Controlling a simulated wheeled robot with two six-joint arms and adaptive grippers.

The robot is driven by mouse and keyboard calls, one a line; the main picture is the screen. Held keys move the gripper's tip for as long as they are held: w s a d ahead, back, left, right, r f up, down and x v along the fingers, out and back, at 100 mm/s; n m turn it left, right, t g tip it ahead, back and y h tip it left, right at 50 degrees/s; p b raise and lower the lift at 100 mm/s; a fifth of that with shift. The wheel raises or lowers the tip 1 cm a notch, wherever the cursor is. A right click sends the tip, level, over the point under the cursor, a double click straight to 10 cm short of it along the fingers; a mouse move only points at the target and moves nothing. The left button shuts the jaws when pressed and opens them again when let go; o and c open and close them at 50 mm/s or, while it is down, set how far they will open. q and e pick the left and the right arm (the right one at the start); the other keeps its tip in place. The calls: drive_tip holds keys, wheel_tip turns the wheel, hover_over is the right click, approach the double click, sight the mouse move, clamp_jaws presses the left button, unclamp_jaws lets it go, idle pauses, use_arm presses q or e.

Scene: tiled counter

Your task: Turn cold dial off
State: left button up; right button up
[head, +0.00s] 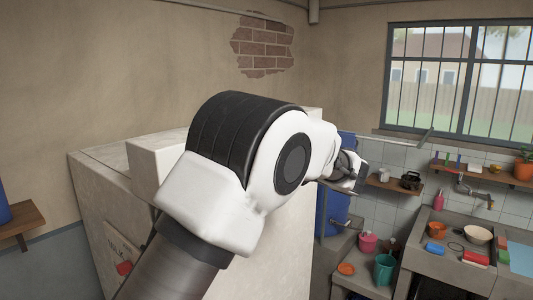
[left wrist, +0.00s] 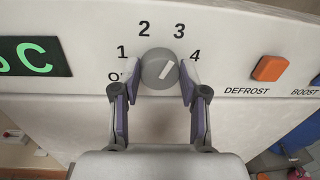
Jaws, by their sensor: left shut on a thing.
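The cold dial (left wrist: 160,68) is a round grey knob on a white panel in the left wrist view. Its white pointer line slants up to the right, roughly between the 3 and the 4. The numbers 1 to 4 ring it, and an off mark (left wrist: 117,77) at the left is partly covered by a finger. My left gripper (left wrist: 159,78) is shut on the dial, one finger at each side. In the head view my left gripper (head: 350,178) is partly hidden beyond my arm, and the dial does not show. My right gripper is not in view.
An orange DEFROST button (left wrist: 269,68) sits right of the dial, and a green-lit display (left wrist: 32,57) left of it. The large white appliance (head: 120,225) stands under my arm. A sink counter (head: 450,258) with bowls and cups lies at the right.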

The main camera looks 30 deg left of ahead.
use_arm(q)
drive_tip(key=shift+a+f+n+b, duration=0.1)
drive_tip(key=shift+n+b, duration=0.5)
drive_tip(key=shift+b, duration=0.55)
drive_tip(key=n+g+b, duration=0.1)
drive_tip(key=n+b, duration=0.9)
drive_tip(key=n, duration=0.4)
drive_tip(key=n+g+b, duration=0.1)
drive_tip(key=n+b, duration=0.9)
drive_tip(key=n, duration=0.4)
drive_tip(key=shift+w+a+f+n+y+b, duration=0.1)
drive_tip(key=shift+a+n+y+b, duration=0.1)
drive_tip(key=shift+n+y+b, duration=0.2)
drive_tip(key=shift+f, duration=0.1)
